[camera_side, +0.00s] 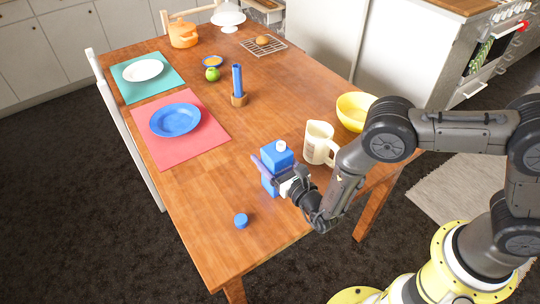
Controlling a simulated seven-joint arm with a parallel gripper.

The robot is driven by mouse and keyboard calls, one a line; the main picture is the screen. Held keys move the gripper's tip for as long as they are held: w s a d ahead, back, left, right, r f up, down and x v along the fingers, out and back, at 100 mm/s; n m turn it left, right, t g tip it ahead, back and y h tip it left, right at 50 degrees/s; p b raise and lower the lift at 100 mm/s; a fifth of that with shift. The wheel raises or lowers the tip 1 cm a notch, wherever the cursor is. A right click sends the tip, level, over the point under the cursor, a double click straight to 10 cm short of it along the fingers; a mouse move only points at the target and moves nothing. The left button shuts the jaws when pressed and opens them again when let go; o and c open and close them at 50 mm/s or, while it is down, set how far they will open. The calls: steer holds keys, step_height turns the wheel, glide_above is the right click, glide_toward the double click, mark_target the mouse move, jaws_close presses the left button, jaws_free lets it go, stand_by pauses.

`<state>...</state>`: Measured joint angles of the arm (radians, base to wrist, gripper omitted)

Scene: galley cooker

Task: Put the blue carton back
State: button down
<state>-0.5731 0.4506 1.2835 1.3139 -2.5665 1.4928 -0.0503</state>
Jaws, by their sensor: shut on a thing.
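The blue carton (277,156) stands upright near the front of the wooden table, with a white cap on its top. My gripper (272,176) reaches it from the right and is shut on its body. The gripper hides part of the carton's lower front. I cannot tell whether the carton's base touches the table. A small blue round cap-like piece (241,220) lies on the table in front and to the left of the carton.
A cream jug (318,142) stands close behind and right of the carton, with a yellow bowl (355,108) beyond. A blue plate (175,120) lies on a red mat (207,149) at left.

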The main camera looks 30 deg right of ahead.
mark_target(284, 171)
steer(key=shift+f, duration=0.1)
jaws_free()
steer(key=shift+s, duration=0.2)
steer(key=s, duration=1.1)
steer(key=shift+s, duration=0.35)
